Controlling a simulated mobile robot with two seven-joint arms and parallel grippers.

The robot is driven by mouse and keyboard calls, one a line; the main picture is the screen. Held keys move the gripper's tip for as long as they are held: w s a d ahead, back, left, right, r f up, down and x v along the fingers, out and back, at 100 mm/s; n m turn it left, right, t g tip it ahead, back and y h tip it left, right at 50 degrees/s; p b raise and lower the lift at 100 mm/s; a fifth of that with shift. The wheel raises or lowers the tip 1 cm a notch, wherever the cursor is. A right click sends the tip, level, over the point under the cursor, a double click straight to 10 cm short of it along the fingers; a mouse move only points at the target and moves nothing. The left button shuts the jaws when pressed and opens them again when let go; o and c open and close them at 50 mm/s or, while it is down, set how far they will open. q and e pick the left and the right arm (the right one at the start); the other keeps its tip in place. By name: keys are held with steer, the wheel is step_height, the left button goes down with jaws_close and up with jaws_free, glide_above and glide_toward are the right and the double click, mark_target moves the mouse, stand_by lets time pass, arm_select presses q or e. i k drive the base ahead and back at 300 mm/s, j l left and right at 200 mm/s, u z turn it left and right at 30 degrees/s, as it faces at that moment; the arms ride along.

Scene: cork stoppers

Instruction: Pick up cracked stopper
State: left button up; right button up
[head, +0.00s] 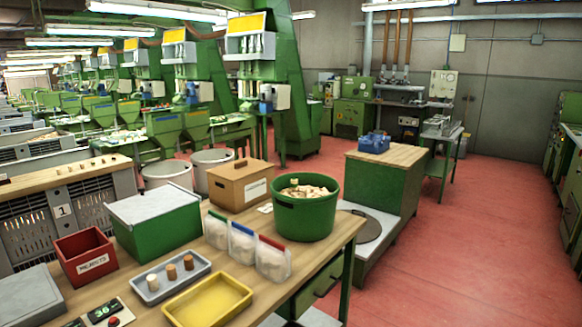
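Three cork stoppers stand upright in a row in a grey-blue tray (203,275) on the wooden workbench, at the lower left of the head view. The left stopper (152,281) is pale, the middle stopper (171,272) is darker brown, and the right stopper (188,262) is light brown. I cannot tell at this size whether any of them is cracked. A green tub (304,218) full of pale stoppers stands at the bench's right end. Neither of my grippers is in view.
A yellow tray (243,290), apparently empty, lies in front of the stopper tray. A red bin (86,258), a green box with a grey lid (155,223), filled clear bags (242,244) and a cardboard box (240,184) surround it. Red floor (460,250) is open at right.

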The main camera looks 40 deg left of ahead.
mark_target(303, 191)
steer(key=i+l+u, duration=0.1)
steer(key=i+u, duration=0.3)
steer(key=i, duration=0.15)
steer(key=i+l+u, duration=0.35)
steer(key=i, duration=0.15)
steer(key=i+l+u, duration=0.2)
steer(key=u, duration=0.2)
steer(key=i+l+u, duration=0.6)
steer(key=u, duration=0.2)
steer(key=i+l+u, duration=0.15)
steer(key=l+u, duration=0.25)
steer(key=l, duration=0.1)
